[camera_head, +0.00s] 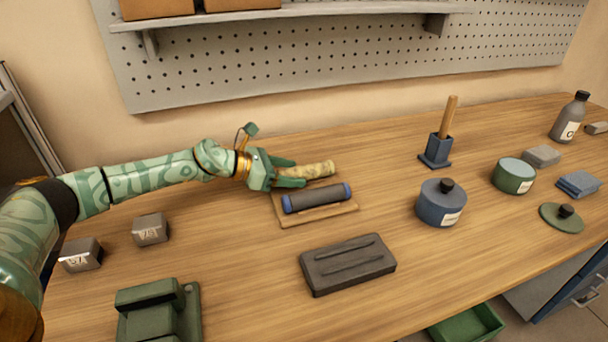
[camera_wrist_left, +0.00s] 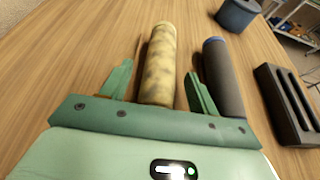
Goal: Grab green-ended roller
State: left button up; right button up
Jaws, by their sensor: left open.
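A mottled yellow-tan roller (camera_head: 321,169) lies at the back of a small wooden tray (camera_head: 345,211); no green end shows on it, and its near end is hidden by my gripper. A dark grey roller (camera_head: 318,199) with blue ends lies beside it, nearer the front. My left gripper (camera_head: 298,173) is open, with its fingers on either side of the tan roller. The left wrist view also shows the tan roller (camera_wrist_left: 160,70) between the spread fingers, and the dark roller (camera_wrist_left: 221,78) just outside the right finger. I cannot tell whether the fingers touch the tan roller.
A dark grooved block (camera_head: 347,264) lies in front of the tray. A blue lidded pot (camera_head: 441,205) and a green tin (camera_head: 513,177) stand to the right. Two grey weights (camera_head: 150,229) and a green device (camera_head: 160,312) are at the left. Bare wood separates them.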

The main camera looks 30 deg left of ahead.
pick_arm(q)
jog(key=shift+w+d+f, duration=0.2)
jog(key=shift+w+d, duration=0.05)
jog(key=shift+w, duration=0.1)
jog(key=c, duration=1.2)
jog(key=shift+r, duration=0.1)
